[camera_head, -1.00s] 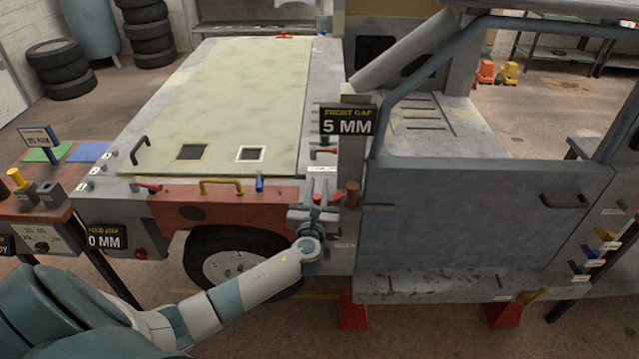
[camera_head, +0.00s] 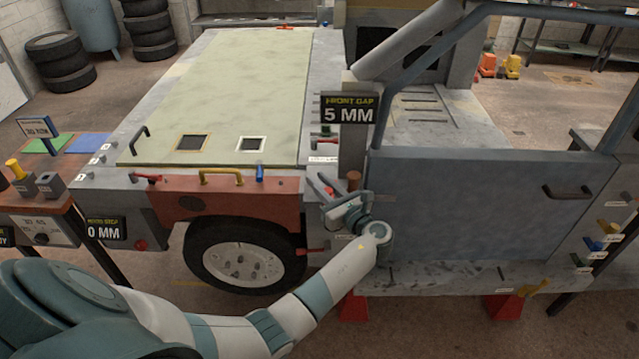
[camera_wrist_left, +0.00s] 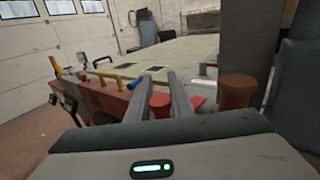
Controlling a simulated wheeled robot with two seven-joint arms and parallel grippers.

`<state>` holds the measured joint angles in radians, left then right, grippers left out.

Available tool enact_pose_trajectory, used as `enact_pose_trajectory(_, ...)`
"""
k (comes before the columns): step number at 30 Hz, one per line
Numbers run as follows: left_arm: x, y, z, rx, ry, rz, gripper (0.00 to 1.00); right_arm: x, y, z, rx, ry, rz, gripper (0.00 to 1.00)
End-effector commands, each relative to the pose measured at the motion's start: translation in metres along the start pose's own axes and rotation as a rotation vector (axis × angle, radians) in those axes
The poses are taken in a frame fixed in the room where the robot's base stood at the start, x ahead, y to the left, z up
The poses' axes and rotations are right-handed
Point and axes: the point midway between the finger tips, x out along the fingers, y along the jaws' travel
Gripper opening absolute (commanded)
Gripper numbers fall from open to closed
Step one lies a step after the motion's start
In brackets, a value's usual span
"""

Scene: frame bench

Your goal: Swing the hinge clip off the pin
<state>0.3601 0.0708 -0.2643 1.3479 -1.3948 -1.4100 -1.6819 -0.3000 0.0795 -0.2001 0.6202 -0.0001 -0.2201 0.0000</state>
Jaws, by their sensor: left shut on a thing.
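My left gripper (camera_head: 325,187) is at the front pillar, to the left of the blue-grey door (camera_head: 480,210), with its fingers pointing up and left. It is shut on a small red piece (camera_wrist_left: 160,102), which I take to be the hinge clip; the fingers hide much of it. The brown round pin (camera_head: 353,178) stands upright just right of the fingers. In the left wrist view the pin (camera_wrist_left: 236,92) is right of both fingers (camera_wrist_left: 158,78), with a visible space between it and the red piece. My right gripper is not in view.
The pillar with the "5 MM" sign (camera_head: 348,110) rises behind the gripper. The pale green hood panel (camera_head: 220,95) lies to the left, with a yellow handle (camera_head: 221,176) and a blue peg (camera_head: 259,172) at its front edge. A wheel (camera_head: 245,258) is below.

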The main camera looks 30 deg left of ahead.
Motion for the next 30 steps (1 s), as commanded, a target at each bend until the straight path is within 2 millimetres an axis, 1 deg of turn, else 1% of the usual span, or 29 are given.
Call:
enact_pose_trajectory(12, 0.0003, -0.0003, 0.0017, -0.002, -0.002, 0.009, 0.0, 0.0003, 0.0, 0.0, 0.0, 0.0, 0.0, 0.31)
enact_pose_trajectory(13, 0.0003, -0.0003, 0.0017, -0.002, -0.002, 0.009, 0.25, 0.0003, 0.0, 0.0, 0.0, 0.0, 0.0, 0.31)
enact_pose_trajectory(15, 0.0003, -0.0003, 0.0016, -0.002, -0.002, 0.009, 0.39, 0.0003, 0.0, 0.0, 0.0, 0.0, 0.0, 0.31)
enact_pose_trajectory(30, 0.0028, 0.0003, 0.0008, 0.0, -0.001, 0.009, 0.39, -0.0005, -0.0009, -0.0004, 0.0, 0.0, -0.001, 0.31)
